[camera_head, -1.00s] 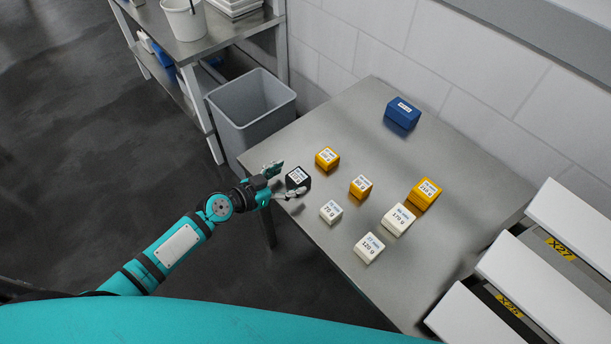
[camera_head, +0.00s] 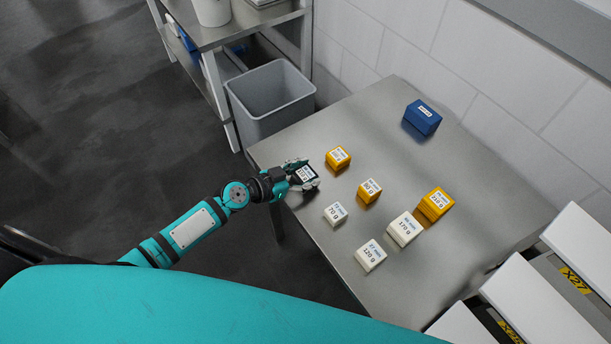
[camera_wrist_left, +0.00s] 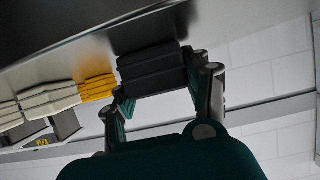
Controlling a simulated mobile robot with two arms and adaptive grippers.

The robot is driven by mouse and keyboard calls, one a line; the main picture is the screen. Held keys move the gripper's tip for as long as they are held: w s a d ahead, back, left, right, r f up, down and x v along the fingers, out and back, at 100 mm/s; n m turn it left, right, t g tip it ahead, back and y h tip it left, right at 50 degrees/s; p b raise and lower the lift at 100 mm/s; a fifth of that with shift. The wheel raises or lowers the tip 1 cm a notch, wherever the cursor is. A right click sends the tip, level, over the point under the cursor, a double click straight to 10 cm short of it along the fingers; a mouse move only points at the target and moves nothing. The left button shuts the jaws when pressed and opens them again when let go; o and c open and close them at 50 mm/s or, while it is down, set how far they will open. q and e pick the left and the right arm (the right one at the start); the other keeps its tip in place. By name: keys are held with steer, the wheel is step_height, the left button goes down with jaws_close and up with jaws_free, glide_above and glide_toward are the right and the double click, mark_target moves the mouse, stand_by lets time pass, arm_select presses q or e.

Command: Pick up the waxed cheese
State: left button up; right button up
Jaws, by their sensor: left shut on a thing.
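A small black block with a white label, which I take to be the waxed cheese (camera_head: 306,174), is at the table's near-left edge. It shows as a dark, ridged block in the left wrist view (camera_wrist_left: 152,70). My left gripper (camera_head: 303,176) is shut on it, with one finger on each side; the fingers also show in the left wrist view (camera_wrist_left: 160,88). I cannot tell whether the block touches the table or is slightly raised. My right gripper is out of view.
On the steel table (camera_head: 300,160), yellow blocks (camera_head: 338,157) and white blocks (camera_head: 335,213) stand close to the right of the gripper. A blue block (camera_head: 422,118) stands at the back. A grey bin (camera_head: 270,105) is beyond the table's left end. White-topped shelves (camera_head: 520,290) are at lower right.

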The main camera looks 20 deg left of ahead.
mark_target(305, 173)
arm_select(q)
steer(key=shift+r, duration=0.45)
step_height(305, 173, up, 3)
steer(key=shift+r+p, duration=0.1)
steer(key=shift+p, duration=0.75)
steer(key=s+d+r, duration=0.1)
steer(key=s+d, duration=0.1)
steer(key=s, duration=1.3)
steer(key=shift+s, duration=0.4)
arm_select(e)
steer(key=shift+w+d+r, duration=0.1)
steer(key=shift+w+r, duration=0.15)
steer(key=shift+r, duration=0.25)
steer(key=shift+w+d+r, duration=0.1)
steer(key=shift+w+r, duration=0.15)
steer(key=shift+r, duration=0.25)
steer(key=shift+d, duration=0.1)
